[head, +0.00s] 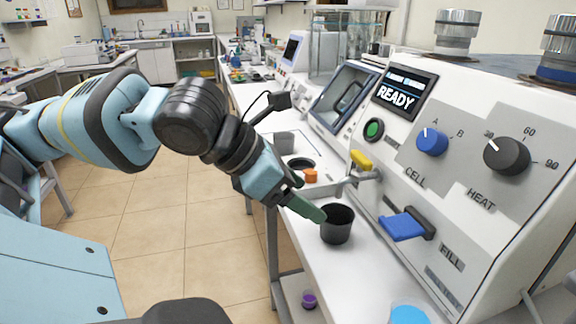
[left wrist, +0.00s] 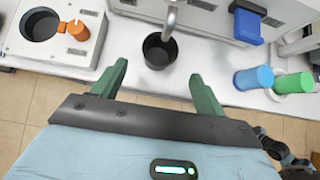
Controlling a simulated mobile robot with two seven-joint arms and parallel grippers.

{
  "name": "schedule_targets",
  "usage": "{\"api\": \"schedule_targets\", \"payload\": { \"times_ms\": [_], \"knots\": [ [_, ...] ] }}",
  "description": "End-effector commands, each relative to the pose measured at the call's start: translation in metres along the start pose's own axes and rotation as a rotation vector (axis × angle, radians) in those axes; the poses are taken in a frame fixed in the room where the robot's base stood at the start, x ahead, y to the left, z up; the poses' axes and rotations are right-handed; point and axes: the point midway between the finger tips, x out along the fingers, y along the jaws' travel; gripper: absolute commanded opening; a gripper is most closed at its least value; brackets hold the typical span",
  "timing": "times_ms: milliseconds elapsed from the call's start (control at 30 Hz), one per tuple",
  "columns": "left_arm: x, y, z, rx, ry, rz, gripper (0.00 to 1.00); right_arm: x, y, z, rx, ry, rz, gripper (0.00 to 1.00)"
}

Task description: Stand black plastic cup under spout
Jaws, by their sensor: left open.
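The black plastic cup (head: 337,224) stands upright on the white bench in front of the machine. In the left wrist view the cup (left wrist: 160,52) shows its open mouth. The metal spout (head: 347,183) comes out of the machine below a yellow lever, and its end appears over the cup's mouth. In the left wrist view the spout (left wrist: 171,17) overlaps the cup's far right rim. My left gripper (head: 304,206) is open and empty, close to the cup. In the left wrist view the cup lies beyond and between my green fingertips (left wrist: 159,71), apart from both. My right gripper is not seen.
A blue FILL lever (head: 403,226) juts from the machine right of the cup. Blue (left wrist: 254,79) and green (left wrist: 293,83) cylinders lie at right in the left wrist view. A white unit with a dark well and an orange knob (left wrist: 78,30) is at left.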

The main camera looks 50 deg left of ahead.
Motion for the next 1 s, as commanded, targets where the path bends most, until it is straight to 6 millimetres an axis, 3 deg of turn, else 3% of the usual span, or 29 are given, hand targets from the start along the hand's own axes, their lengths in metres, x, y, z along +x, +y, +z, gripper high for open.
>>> {"api": "schedule_targets", "payload": {
  "times_ms": [300, 1000],
  "knots": [
    [-0.022, 0.001, 0.000, -0.001, -0.001, 0.003, 0.72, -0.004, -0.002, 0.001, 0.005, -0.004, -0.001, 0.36],
    [-0.024, 0.000, 0.000, -0.002, -0.002, 0.001, 0.72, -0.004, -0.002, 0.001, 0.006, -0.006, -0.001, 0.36]
  ]
}}
